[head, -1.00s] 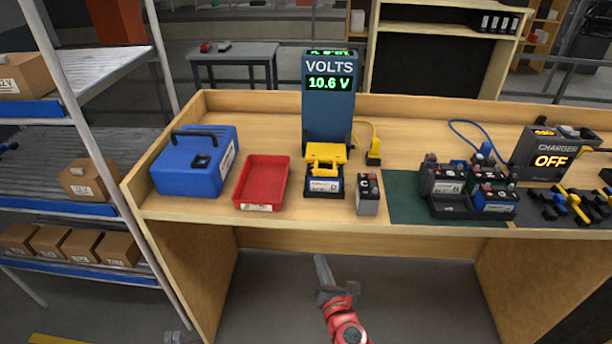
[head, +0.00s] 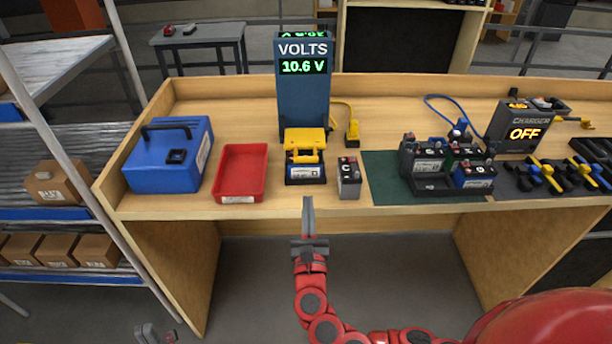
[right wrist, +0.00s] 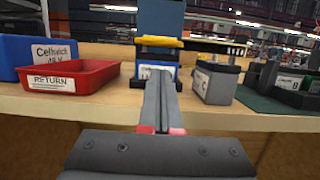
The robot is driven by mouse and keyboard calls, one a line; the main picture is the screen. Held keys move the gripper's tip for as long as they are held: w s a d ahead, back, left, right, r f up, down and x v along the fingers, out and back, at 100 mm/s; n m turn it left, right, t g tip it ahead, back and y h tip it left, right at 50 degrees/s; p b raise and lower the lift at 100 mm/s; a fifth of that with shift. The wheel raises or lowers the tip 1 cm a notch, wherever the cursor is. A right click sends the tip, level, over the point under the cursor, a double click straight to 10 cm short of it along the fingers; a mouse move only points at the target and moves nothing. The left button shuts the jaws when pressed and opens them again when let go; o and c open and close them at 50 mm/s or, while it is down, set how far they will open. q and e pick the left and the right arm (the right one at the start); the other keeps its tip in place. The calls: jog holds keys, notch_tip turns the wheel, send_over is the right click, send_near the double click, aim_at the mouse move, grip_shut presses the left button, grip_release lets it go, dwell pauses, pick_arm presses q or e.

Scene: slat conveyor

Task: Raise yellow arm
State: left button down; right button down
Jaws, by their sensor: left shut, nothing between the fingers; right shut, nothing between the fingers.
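The yellow arm (head: 305,140) is at the foot of the blue volt tester (head: 303,95), lying down over a battery (head: 304,173). The tester reads 10.6 V. In the right wrist view the yellow arm (right wrist: 160,42) shows as a bar above the battery. My right gripper (head: 308,202) is shut and empty. It points at the tester from just in front of the bench edge, apart from the yellow arm. Its closed fingers (right wrist: 158,72) hide part of the battery in the right wrist view. My left gripper (head: 157,333) is low at the bottom left, shut and empty.
A red tray (head: 240,199) and a blue case (head: 168,155) stand left of the tester. A grey battery marked C (head: 348,178) stands close on its right. Further right are a battery holder (head: 447,186) on a green mat and a charger reading OFF (head: 522,127).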

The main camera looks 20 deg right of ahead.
jog(key=p, duration=0.2)
send_near(305, 145)
jog(key=w, duration=0.2)
jog(key=w+d+f, duration=0.1)
jog(key=shift+w, duration=0.15)
jog(key=shift+r, duration=0.1)
